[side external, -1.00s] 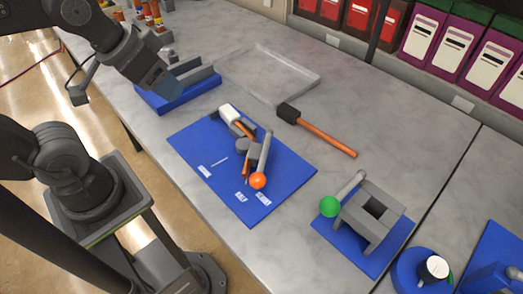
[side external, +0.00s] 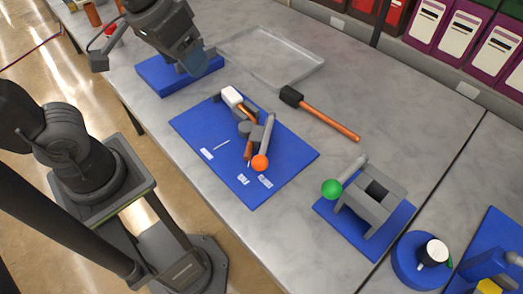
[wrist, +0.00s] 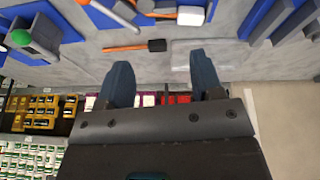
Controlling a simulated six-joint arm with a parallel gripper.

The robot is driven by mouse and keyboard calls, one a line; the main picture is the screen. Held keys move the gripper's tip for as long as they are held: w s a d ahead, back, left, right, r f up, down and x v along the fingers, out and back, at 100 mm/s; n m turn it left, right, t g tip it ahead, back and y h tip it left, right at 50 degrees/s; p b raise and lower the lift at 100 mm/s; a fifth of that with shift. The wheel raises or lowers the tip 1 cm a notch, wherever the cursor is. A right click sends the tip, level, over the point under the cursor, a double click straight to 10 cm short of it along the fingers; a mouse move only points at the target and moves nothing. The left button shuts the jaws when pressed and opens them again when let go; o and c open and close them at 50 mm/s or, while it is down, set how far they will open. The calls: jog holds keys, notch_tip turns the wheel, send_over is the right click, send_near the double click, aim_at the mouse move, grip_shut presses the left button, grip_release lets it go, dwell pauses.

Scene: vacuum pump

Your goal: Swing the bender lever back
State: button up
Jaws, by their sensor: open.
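The bender stands on a blue board (side external: 210,175) in the middle of the table. Its grey lever (side external: 268,135) ends in an orange ball (side external: 260,162) near the board's front right side. My gripper (wrist: 159,62) is open and empty, with both fingers showing in the wrist view. In the side view it is up and left of the bender, over another blue fixture (side external: 165,85), apart from the lever. The bender board shows only partly at the wrist view's top edge.
A black-headed mallet (side external: 325,115) lies right of the bender. A clear tray (side external: 285,60) lies behind. A grey fixture with a green ball (side external: 331,189) stands at right, and a round blue stand (side external: 415,262) is beyond it. Binders line the back shelf.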

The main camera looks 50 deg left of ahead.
jog(key=w+d+n+g, duration=0.2)
jog(key=w+d+g, duration=0.15)
jog(key=d, duration=0.45)
jog(key=n+g+y, duration=0.1)
jog(key=n+y, duration=0.1)
send_near(262, 158)
jog(key=f, duration=0.3)
jog(key=a+f, duration=0.1)
jog(key=f, duration=0.3)
jog(key=s+f, duration=0.1)
jog(key=f, duration=0.2)
jog(key=shift+a+f, duration=0.25)
jog(key=shift+w, duration=0.1)
grip_shut()
